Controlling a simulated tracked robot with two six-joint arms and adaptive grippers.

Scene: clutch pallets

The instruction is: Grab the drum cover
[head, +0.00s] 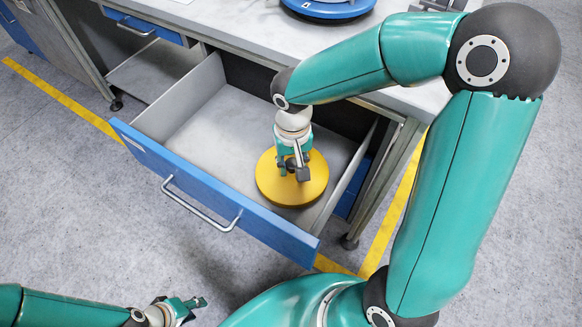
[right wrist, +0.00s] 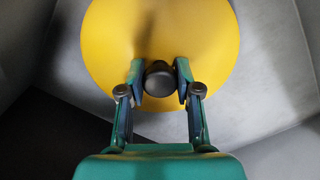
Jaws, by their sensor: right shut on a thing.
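The drum cover (head: 270,187) is a round yellow disc with a dark knob at its middle. It lies in the open drawer (head: 222,200), toward the drawer's right end. The cover also fills the upper middle of the right wrist view (right wrist: 160,35). My right gripper (head: 294,172) is over the cover, with its fingers on either side of the black knob (right wrist: 159,78), shut on it. I cannot tell whether the cover touches the drawer floor. My left gripper (head: 193,304) is at the bottom left of the head view, outside the drawer and away from the cover; its opening is unclear.
The drawer has a blue front with a metal handle (head: 200,207) and grey side walls close to the cover. The worktop (head: 240,25) overhangs behind, with a blue round object (head: 328,8) on it. The drawer's left part is empty.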

